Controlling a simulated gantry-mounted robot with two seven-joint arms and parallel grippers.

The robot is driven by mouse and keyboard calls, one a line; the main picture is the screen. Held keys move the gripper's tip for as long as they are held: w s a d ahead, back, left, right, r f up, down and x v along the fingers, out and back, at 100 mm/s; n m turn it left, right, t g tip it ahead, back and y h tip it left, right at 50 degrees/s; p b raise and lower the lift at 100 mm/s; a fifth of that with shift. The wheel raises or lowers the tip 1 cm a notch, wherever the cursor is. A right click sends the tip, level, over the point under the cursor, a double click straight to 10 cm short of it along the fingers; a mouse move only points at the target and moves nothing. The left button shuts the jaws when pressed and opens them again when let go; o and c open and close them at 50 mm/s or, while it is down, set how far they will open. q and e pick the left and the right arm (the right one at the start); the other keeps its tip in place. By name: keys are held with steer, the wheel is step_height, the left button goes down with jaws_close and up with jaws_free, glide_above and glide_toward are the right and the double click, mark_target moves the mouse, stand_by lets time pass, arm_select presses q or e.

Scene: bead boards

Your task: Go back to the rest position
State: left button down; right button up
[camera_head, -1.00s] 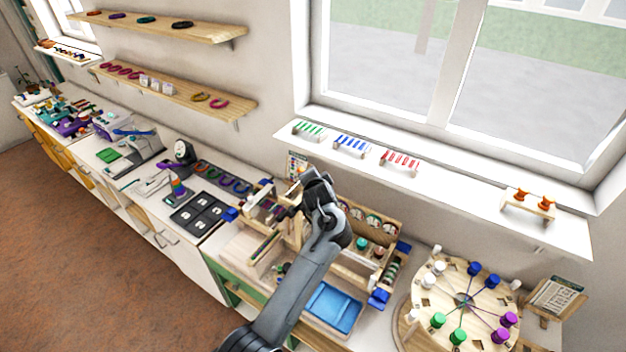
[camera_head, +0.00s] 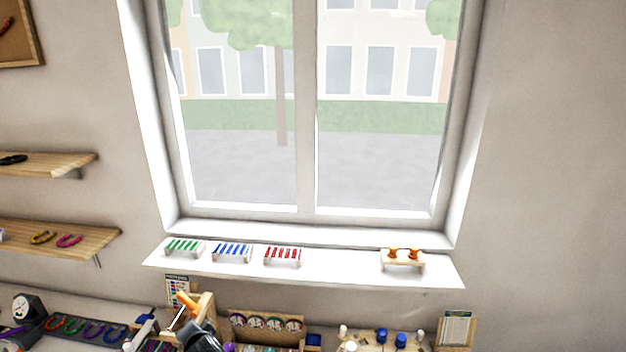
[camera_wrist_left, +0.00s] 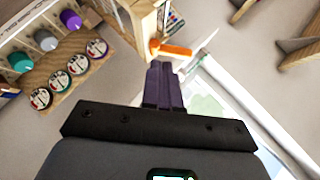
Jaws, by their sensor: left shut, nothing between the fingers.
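My left gripper (camera_wrist_left: 165,85) shows in the left wrist view with its two dark purple fingers pressed together and nothing between them. In the head view only a dark part of it (camera_head: 200,338) shows at the bottom edge, in front of the wooden bead rack. An orange-handled tool (camera_wrist_left: 172,50) is just beyond the fingertips in the wrist view. It also shows in the head view (camera_head: 187,302) just above the gripper. Whether it touches the fingers I cannot tell. My right gripper is not in view.
The wooden rack with round labelled pots (camera_wrist_left: 75,77) stands close to the left gripper. A white windowsill (camera_head: 335,268) carries small colored bead stands. Wooden shelves (camera_head: 60,238) are at the left. A round board with blue and white pegs (camera_head: 372,341) is at the lower right.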

arm_select(q)
steer(key=s+a+f+m+g+h+p, duration=0.1)
steer(key=s+a+f+m+g, duration=0.15)
steer(key=s+f, duration=1.7)
steer(key=s+d+h, duration=0.4)
steer(key=s+d, duration=0.2)
steer(key=s, duration=0.7)
steer(key=s+d+r+n+g+h+p, duration=0.1)
steer(key=s+d+r+n+g+h, duration=0.1)
steer(key=s+d+r+n, duration=0.4)
steer(key=s+d+r+g, duration=0.1)
steer(key=s+d+r, duration=0.2)
steer(key=r, duration=0.3)
steer(key=shift+s+d+r+h, duration=0.15)
steer(key=shift+s+r+h, duration=0.15)
steer(key=shift+s+r, duration=0.15)
